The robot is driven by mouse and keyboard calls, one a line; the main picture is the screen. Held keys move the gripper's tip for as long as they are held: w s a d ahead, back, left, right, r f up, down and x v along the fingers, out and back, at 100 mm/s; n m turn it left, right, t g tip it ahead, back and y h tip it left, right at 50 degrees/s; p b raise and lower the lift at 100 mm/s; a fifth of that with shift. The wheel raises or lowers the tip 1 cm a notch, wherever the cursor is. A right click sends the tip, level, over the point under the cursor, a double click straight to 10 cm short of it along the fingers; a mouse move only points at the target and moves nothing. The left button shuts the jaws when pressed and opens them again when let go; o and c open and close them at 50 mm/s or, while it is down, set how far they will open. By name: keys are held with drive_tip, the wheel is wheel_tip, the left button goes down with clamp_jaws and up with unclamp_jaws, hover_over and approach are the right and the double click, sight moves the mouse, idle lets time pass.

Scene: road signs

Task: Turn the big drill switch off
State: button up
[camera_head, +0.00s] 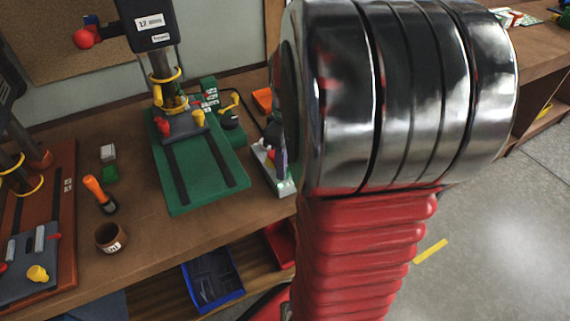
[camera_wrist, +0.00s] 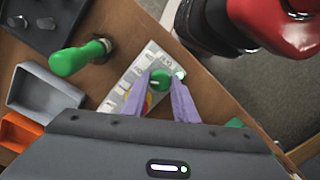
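In the wrist view, a light grey switch panel (camera_wrist: 128,82) with printed marks lies on the bench, with a round green knob (camera_wrist: 159,80) on it. My gripper (camera_wrist: 159,78) has its two purple fingers apart, one on each side of the knob. I cannot tell whether they press on it. In the head view, the panel (camera_head: 284,186) stands at the bench's front edge, right of a green drill press (camera_head: 205,172), partly hidden by my arm. One purple finger shows over it; the knob is not clear there.
A green-handled tool (camera_wrist: 78,59), a grey tray (camera_wrist: 44,93) and an orange tray (camera_wrist: 20,132) lie left of the panel in the wrist view. A blue bin (camera_head: 213,279) is below the bench top.

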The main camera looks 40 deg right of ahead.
drive_tip(key=c, duration=0.5)
drive_tip(key=shift+o, duration=0.2)
drive_tip(key=shift+m, duration=0.3)
drive_tip(key=m, duration=0.5)
drive_tip(key=shift+m, duration=0.4)
drive_tip(key=m, duration=0.5)
drive_tip(key=shift+a+m+t, duration=0.15)
drive_tip(key=shift+m+t, duration=0.15)
drive_tip(key=o, duration=1.1)
drive_tip(key=shift+c, duration=0.2)
